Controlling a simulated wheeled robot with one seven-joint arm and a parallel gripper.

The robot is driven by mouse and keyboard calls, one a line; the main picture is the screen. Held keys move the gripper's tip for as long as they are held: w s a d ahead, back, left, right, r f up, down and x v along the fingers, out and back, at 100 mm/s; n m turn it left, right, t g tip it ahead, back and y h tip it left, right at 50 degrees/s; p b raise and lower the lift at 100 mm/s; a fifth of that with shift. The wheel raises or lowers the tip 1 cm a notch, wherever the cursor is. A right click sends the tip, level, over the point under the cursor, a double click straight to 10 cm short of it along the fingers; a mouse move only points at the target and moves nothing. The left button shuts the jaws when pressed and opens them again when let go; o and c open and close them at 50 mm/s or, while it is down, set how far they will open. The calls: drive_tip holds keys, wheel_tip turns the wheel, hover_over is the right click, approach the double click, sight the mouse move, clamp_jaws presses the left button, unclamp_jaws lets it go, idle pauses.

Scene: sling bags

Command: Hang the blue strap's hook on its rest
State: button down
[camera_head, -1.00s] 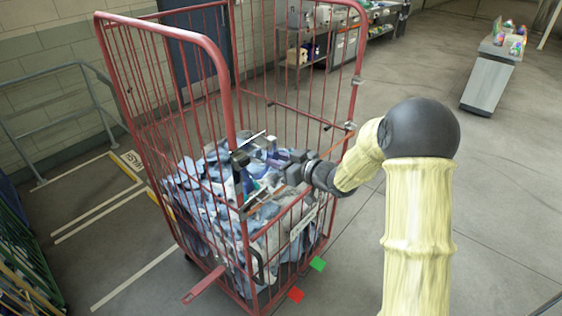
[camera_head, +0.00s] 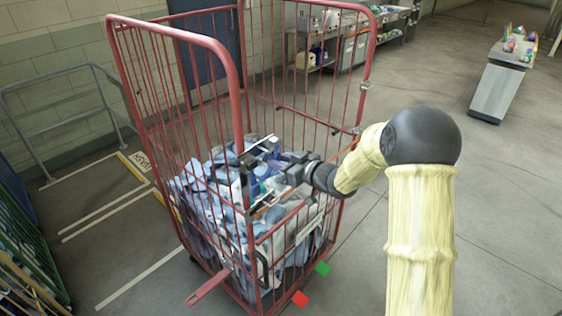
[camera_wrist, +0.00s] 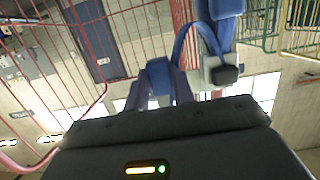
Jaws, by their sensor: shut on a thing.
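A blue strap (camera_wrist: 182,45) shows in the wrist view, looping down between the fingers of my gripper (camera_wrist: 163,82), which is shut on it. The strap runs up to the right, beside a grey and blue piece with a black block (camera_wrist: 225,75); I cannot tell if this block is the hook. In the head view my gripper (camera_head: 262,152) is over the blue and white heap (camera_head: 205,185) inside the red cage trolley (camera_head: 236,95). The strap is too small to make out there. I cannot identify the rest for the hook in either view.
The trolley's tall barred sides surround my gripper, and my arm reaches in over its lower front side. A red tag (camera_head: 300,299) and a green tag (camera_head: 323,269) are at its base. A grey railing (camera_head: 60,110) stands left. Open floor (camera_head: 420,90) lies right.

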drive_tip(key=shift+f+b, duration=0.8)
drive_tip(key=shift+f, duration=0.25)
drive_tip(key=c, duration=0.7)
unclamp_jaws()
drive_tip(key=f+v, duration=0.1)
drive_tip(key=v, duration=0.6)
drive_tip(key=shift+f, duration=0.15)
idle(0.3)
drive_tip(key=shift+d, duration=0.15)
